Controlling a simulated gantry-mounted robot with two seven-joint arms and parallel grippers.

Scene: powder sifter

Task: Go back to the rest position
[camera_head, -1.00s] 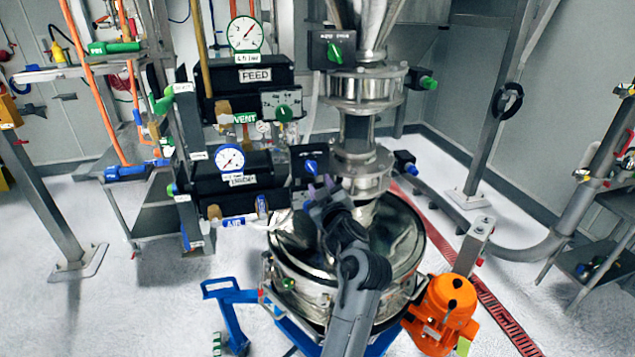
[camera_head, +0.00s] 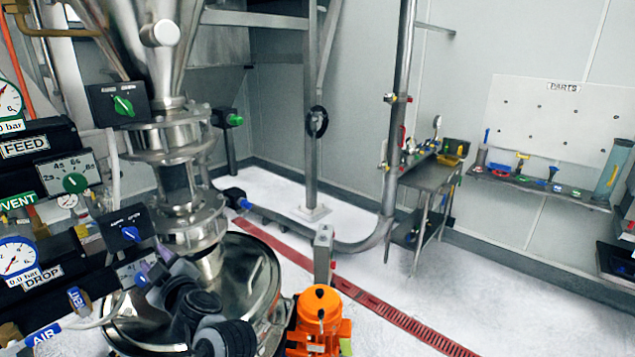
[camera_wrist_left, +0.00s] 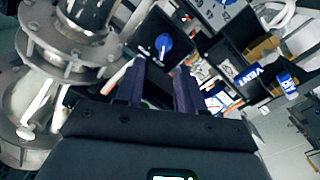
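My left gripper (camera_head: 148,275) shows at the lower left of the head view, in front of the steel sifter bowl (camera_head: 258,262) and just below the black switch box with the blue knob (camera_head: 130,234). In the left wrist view its two purple fingers (camera_wrist_left: 158,78) stand apart with nothing between them. The blue-knob box (camera_wrist_left: 160,28) shows beyond the fingertips in that view. My right gripper is not in view.
The steel column (camera_head: 178,185) stands above the bowl. An orange motor (camera_head: 320,312) is at the bowl's right. Black control boxes with gauges (camera_head: 17,257) are at far left. A red floor drain (camera_head: 388,313) crosses the floor; the floor to its right is clear.

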